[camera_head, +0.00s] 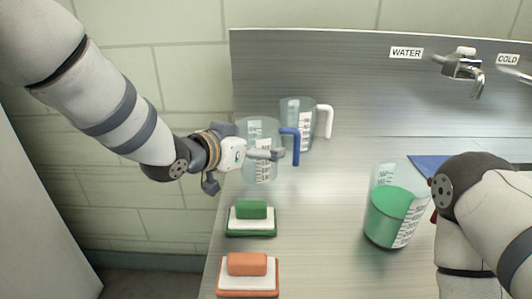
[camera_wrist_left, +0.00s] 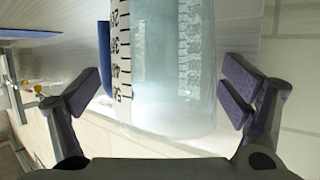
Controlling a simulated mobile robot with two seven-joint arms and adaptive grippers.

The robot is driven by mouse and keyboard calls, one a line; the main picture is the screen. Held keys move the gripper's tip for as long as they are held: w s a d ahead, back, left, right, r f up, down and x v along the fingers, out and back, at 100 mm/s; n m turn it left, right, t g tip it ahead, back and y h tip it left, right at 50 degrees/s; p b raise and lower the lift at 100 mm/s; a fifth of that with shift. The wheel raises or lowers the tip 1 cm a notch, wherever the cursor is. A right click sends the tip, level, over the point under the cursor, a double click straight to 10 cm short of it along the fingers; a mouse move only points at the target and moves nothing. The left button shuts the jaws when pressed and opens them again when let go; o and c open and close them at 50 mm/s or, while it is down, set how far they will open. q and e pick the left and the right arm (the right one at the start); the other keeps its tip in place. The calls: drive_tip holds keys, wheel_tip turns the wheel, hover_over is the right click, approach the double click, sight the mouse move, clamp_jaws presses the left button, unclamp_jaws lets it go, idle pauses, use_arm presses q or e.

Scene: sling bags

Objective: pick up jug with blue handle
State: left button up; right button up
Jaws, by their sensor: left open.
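The jug with the blue handle (camera_head: 262,135) is clear, empty-looking and upright near the counter's left end. Its blue handle is on the right side. My left gripper (camera_head: 242,169) is open at the jug's near left side, one finger crossing in front of it. In the left wrist view, the clear jug body (camera_wrist_left: 165,60) with its printed scale lies between the spread fingers of my left gripper (camera_wrist_left: 162,95), with gaps on both sides. My right arm shows at the right of the head view; its gripper is not visible.
A clear jug with a white handle (camera_head: 297,112) stands just behind. A jug of green liquid (camera_head: 390,220) stands to the right, partly near my right arm. A blue mat (camera_head: 428,164) and taps (camera_head: 462,66) are at right.

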sight(269, 128)
use_arm(q)
drive_tip(key=shift+w+d+f, duration=0.35)
drive_tip(key=shift+w+f, duration=0.15)
drive_tip(key=shift+w, duration=0.15)
drive_tip(key=shift+w+d+f, duration=0.35)
drive_tip(key=shift+w+f, duration=0.15)
drive_tip(key=shift+w, duration=0.1)
drive_tip(key=shift+w+d+r, duration=0.1)
drive_tip(key=shift+w, duration=0.1)
drive_tip(key=shift+r, duration=0.2)
use_arm(e)
drive_tip(key=shift+s+f, duration=0.45)
drive_tip(key=shift+f, duration=0.05)
use_arm(q)
drive_tip(key=c, duration=1.3)
drive_tip(key=shift+o, duration=0.2)
wheel_tip(269, 128, up, 4)
drive_tip(key=shift+s+f, duration=0.1)
drive_tip(key=s+d+r, duration=0.5)
drive_tip(key=s+r, duration=0.4)
drive_tip(key=s, duration=0.4)
use_arm(e)
drive_tip(key=shift+w+r, duration=0.55)
